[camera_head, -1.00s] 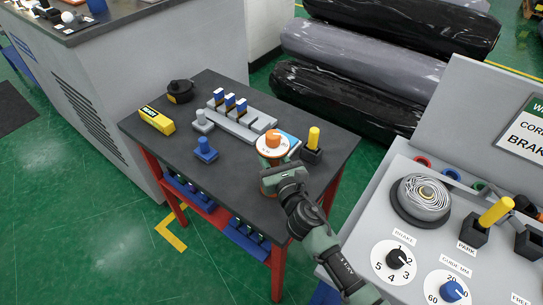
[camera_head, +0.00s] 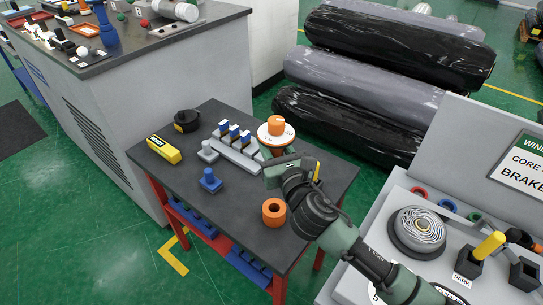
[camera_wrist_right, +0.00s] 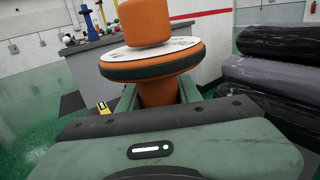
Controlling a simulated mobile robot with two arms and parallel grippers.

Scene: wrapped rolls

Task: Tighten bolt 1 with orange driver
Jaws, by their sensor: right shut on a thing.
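The orange driver (camera_head: 276,126) has a cylindrical knob above a wide disc with a white marked face. My right gripper (camera_head: 276,158) is shut around its lower shaft and holds it upright above the small dark table (camera_head: 170,175). In the right wrist view the driver (camera_wrist_right: 150,62) stands between the fingers, its disc close above my gripper (camera_wrist_right: 158,103). An empty orange ring-shaped holder (camera_head: 274,211) stands on the table below. I cannot tell which thing is bolt 1. My left gripper is not in view.
A grey rack (camera_head: 228,153) holds several blue-and-white pieces. A grey post (camera_head: 207,152), blue post (camera_head: 211,182), yellow box (camera_head: 164,148) and black round item (camera_head: 187,121) share the table. The grey console (camera_head: 365,235) is at right; wrapped rolls (camera_head: 365,78) lie behind.

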